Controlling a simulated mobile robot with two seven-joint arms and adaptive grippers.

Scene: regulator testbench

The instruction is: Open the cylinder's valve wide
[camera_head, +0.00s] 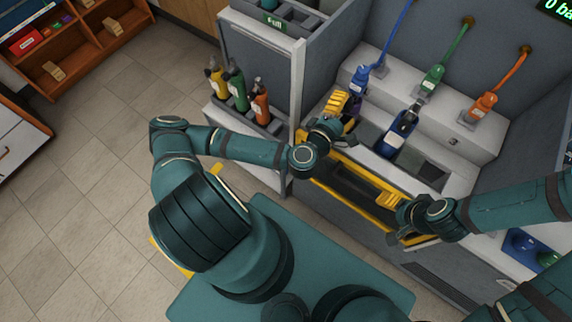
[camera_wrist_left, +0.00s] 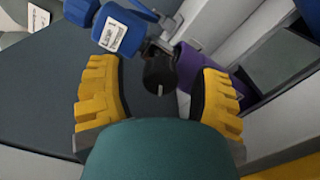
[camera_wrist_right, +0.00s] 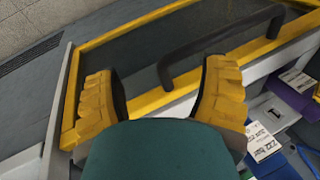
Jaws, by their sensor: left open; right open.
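A black valve knob (camera_wrist_left: 160,70) sits between the fingers of my left gripper in the left wrist view, apart from both fingers. A purple body (camera_wrist_left: 190,68) is beside it; the head view shows only part of that body (camera_head: 352,117) behind my left gripper (camera_head: 340,105), which is open at the bench. A blue labelled cylinder (camera_head: 398,132) lies tilted in the bench; its label (camera_wrist_right: 262,142) shows in the right wrist view. My right gripper (camera_head: 398,225) is open and empty over the bench's yellow front frame (camera_wrist_right: 140,105). I cannot tell which cylinder the knob belongs to.
Blue (camera_head: 361,78), green (camera_head: 433,78) and orange (camera_head: 484,104) hose connectors stand along the back ledge. Yellow, green and orange cylinders stand in a rack (camera_head: 268,126) at the left. A black handle bar (camera_wrist_right: 215,45) crosses the yellow frame near my right gripper.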

